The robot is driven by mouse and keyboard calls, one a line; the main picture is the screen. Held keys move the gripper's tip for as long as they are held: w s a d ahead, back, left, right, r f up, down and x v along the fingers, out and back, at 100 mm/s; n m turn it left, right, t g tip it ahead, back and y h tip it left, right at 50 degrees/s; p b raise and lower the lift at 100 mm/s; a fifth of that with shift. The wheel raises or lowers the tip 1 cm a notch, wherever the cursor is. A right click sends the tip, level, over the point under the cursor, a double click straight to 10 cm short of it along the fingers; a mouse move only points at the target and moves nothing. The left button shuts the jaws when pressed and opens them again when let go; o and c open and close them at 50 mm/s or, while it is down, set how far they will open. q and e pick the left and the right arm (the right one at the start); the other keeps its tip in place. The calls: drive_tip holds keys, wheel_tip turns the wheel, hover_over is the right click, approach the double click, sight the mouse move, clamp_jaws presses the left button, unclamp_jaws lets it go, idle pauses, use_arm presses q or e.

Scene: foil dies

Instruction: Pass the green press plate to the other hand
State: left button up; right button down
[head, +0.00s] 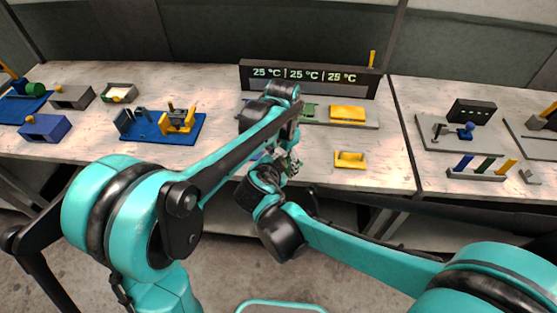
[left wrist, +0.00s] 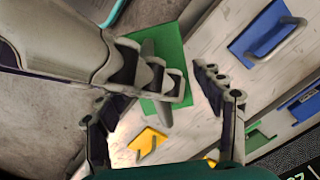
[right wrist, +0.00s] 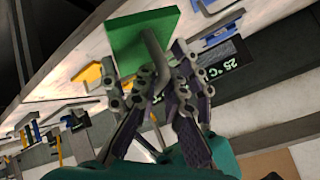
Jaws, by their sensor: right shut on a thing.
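The green press plate shows in the left wrist view (left wrist: 170,50) and the right wrist view (right wrist: 132,42) as a flat green square with a grey handle. My right gripper (right wrist: 155,82) is shut on that handle and holds the plate off the bench. In the left wrist view, my right gripper (left wrist: 150,80) comes in from the upper left. My left gripper (left wrist: 155,92) is open, its fingers apart on either side of the plate's lower part. I cannot tell whether they touch it. In the head view both grippers meet near the bench's front edge, largely hidden by my arms.
A yellow plate with a handle (head: 350,160) lies on the bench right of the grippers. A blue one shows in the left wrist view (left wrist: 268,35). Behind stands a temperature display (head: 310,77) with a yellow block (head: 347,113) before it. A blue fixture (head: 160,128) stands left.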

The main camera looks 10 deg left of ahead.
use_arm(q)
drive_tip(key=shift+o, duration=0.3)
wheel_tip(320, 180, up, 11)
drive_tip(key=shift+r, duration=0.2)
drive_tip(key=shift+a+r, duration=0.1)
drive_tip(key=shift+r, duration=0.1)
drive_tip(key=s+a+f+n+t, duration=0.1)
drive_tip(key=s+a+n+t, duration=0.15)
drive_tip(key=a, duration=0.45)
drive_tip(key=s+a+f+n+t, duration=0.1)
drive_tip(key=a+n, duration=0.2)
drive_tip(key=a, duration=0.4)
drive_tip(key=s+a+f+n+t+y, duration=0.1)
drive_tip(key=s+a+f+n, duration=0.15)
drive_tip(key=s+f, duration=0.85)
drive_tip(key=s+d+r+t+h, duration=0.1)
drive_tip(key=d+r+t, duration=0.1)
drive_tip(key=d+r, duration=0.1)
drive_tip(key=shift+s+d+r+t, duration=0.35)
drive_tip(key=shift+r, duration=0.55)
